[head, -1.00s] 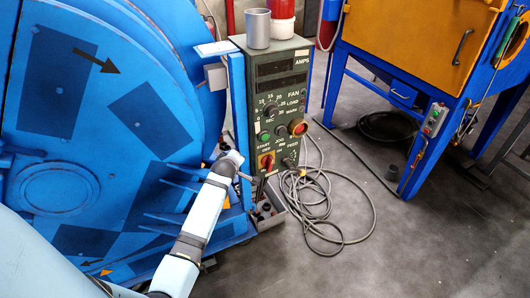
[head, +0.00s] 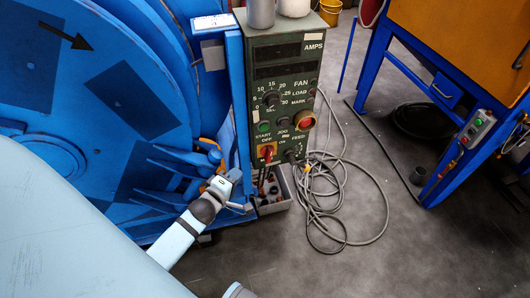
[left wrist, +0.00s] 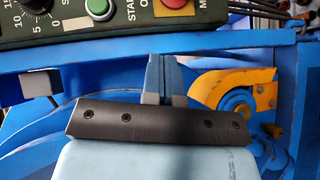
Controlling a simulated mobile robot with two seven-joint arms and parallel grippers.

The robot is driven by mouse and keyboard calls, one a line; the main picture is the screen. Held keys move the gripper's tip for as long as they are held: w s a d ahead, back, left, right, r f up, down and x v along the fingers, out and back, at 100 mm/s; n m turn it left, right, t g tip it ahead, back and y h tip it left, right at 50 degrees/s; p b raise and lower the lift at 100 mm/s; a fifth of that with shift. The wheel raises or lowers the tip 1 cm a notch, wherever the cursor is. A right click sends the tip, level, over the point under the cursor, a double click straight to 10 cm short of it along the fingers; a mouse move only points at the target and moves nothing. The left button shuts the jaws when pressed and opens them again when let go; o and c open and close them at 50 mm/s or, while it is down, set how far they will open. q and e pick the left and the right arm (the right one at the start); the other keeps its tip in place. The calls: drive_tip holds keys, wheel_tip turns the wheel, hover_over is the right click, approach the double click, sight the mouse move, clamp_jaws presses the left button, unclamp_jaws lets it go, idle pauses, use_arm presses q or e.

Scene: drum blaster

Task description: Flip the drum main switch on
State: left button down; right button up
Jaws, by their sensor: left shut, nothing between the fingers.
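The green control panel (head: 285,85) stands beside the blue drum (head: 90,110). Its main switch (head: 267,152), a red handle on a yellow plate, is low on the panel's left side, under the green start button (head: 263,126). The handle looks roughly upright; its exact setting is too small to read. My left gripper (head: 246,207) is below and left of the switch, apart from it. In the left wrist view its fingers (left wrist: 164,72) are shut and empty, and the switch (left wrist: 174,3) is cut off at the top edge. My right gripper is out of view.
A grey bin (head: 274,204) with small parts sits under the panel. A loose cable (head: 335,200) lies coiled on the floor to its right. A blue-and-orange cabinet (head: 450,60) stands at the right. The floor between is mostly clear.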

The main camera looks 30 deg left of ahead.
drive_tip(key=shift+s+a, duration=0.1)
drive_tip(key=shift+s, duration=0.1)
use_arm(q)
drive_tip(key=b, duration=0.3)
approach(268, 151)
drive_tip(key=w+a, duration=0.3)
drive_tip(key=w, duration=0.1)
drive_tip(key=shift+w+d+f, duration=0.7)
drive_tip(key=shift+w+d, duration=0.05)
drive_tip(key=shift+w, duration=0.15)
drive_tip(key=shift+w+d, duration=0.35)
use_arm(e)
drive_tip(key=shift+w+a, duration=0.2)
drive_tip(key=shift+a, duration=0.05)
use_arm(q)
drive_tip(key=shift+w+r+p, duration=0.1)
drive_tip(key=shift+p, duration=0.35)
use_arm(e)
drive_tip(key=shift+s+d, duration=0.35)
